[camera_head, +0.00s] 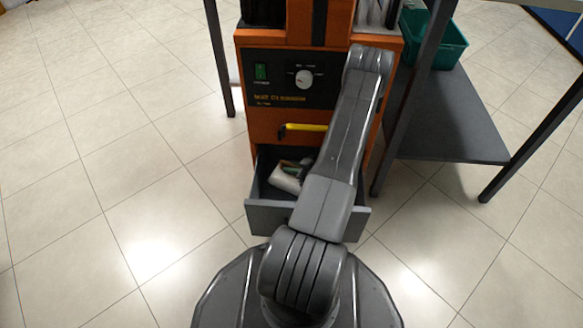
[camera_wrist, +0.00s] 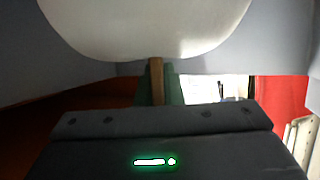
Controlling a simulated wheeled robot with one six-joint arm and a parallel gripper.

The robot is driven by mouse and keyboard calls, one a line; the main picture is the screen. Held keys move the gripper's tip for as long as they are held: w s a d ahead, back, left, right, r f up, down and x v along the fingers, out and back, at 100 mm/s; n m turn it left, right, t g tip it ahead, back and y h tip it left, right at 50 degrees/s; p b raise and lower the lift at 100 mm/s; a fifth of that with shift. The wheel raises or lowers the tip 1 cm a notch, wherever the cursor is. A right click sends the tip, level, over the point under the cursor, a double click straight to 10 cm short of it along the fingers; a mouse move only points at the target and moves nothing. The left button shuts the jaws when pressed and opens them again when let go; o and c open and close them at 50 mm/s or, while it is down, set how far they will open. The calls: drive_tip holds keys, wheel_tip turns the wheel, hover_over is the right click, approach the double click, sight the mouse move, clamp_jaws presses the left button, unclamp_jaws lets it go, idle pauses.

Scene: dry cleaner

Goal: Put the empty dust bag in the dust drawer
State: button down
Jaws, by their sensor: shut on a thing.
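The dust bag (camera_head: 286,180), whitish with a brownish edge, is inside the open grey dust drawer (camera_head: 268,216) at the bottom of the orange machine. In the wrist view the bag (camera_wrist: 150,25) is a large pale rounded shape at the top. My gripper (camera_wrist: 160,85) is shut on its thin brown edge, with greenish finger surfaces beside it. Grey drawer surfaces (camera_wrist: 75,72) show around the bag. In the head view my arm covers the drawer's right part and most of the gripper. I cannot tell whether the bag rests on the drawer floor.
The orange machine (camera_head: 262,122) has a black control panel (camera_head: 290,78) and a yellow handle (camera_head: 304,127) above the drawer. A dark metal table with a lower shelf (camera_head: 445,125) stands close on the right, holding a green crate (camera_head: 450,48). The tiled floor on the left is clear.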

drive_tip(key=shift+f, duration=0.2)
drive_tip(key=c, duration=1.6)
unclamp_jaws()
drive_tip(key=shift+o, duration=0.2)
drive_tip(key=shift+r, duration=0.2)
drive_tip(key=p+v, duration=0.1)
drive_tip(key=v, duration=0.2)
drive_tip(key=p+v, duration=0.1)
drive_tip(key=v, duration=0.3)
drive_tip(key=shift+w+a+r, duration=0.1)
drive_tip(key=shift+r, duration=0.35)
drive_tip(key=shift+s+d, duration=0.2)
drive_tip(key=shift+d, duration=0.15)
